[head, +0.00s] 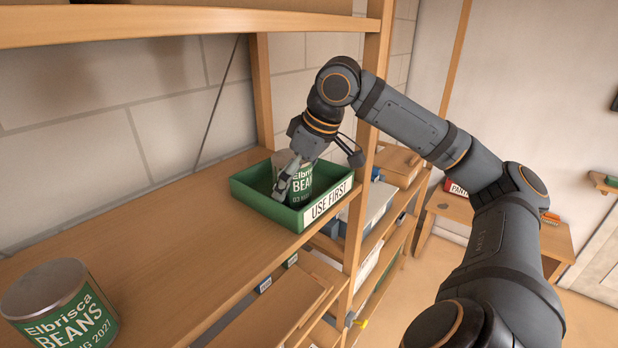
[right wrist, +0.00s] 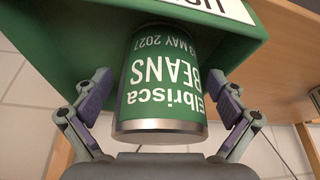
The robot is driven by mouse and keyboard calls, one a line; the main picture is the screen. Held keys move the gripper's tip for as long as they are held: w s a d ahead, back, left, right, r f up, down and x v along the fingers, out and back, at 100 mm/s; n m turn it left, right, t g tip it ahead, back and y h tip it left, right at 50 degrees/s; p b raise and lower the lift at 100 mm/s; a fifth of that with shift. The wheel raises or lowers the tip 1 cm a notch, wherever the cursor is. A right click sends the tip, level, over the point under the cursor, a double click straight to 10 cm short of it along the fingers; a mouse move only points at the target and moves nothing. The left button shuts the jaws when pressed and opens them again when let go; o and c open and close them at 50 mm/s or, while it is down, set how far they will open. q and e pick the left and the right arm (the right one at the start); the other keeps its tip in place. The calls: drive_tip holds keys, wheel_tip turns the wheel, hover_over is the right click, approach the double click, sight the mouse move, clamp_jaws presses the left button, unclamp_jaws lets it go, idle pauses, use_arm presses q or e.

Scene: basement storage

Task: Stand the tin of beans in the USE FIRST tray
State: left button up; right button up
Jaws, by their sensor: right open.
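A green-labelled tin of beans (head: 305,184), marked Elbrisca BEANS, stands upright inside the green USE FIRST tray (head: 262,207) on the wooden shelf. My right gripper (head: 288,182) reaches down over the tray at the tin and hides part of it. In the right wrist view the tin (right wrist: 160,85) appears upside down between the two spread fingers of the gripper (right wrist: 166,98), with gaps at its sides. The tray (right wrist: 75,50) shows behind it. My left gripper is not in view.
A second, similar Elbrisca beans tin (head: 60,305) stands at the shelf's near left. The shelf board (head: 170,240) between it and the tray is clear. A wooden upright (head: 366,130) stands right of the tray, and another shelf (head: 180,22) runs above.

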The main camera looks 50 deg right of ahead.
sight(326, 192)
drive_tip(key=p+v, duration=0.1)
drive_tip(key=v, duration=0.2)
drive_tip(key=shift+r, duration=0.4)
drive_tip(key=f+b, duration=0.1)
drive_tip(key=b, duration=0.1)
drive_tip(key=s+f+b, duration=0.1)
drive_tip(key=b, duration=0.1)
drive_tip(key=shift+s+d, duration=0.3)
drive_tip(key=shift+s, duration=0.05)
drive_tip(key=s+b, duration=0.2)
drive_tip(key=b, duration=0.1)
drive_tip(key=s+d+b, duration=0.1)
drive_tip(key=s+b, duration=0.2)
drive_tip(key=shift+d, duration=0.15)
drive_tip(key=s+b, duration=0.1)
drive_tip(key=s+d, duration=0.1)
drive_tip(key=s, duration=0.1)
drive_tip(key=s+r+b, duration=0.1)
drive_tip(key=s, duration=0.1)
drive_tip(key=shift+d+r+b, duration=0.1)
drive_tip(key=shift+d+b, duration=0.1)
drive_tip(key=shift+b, duration=0.1)
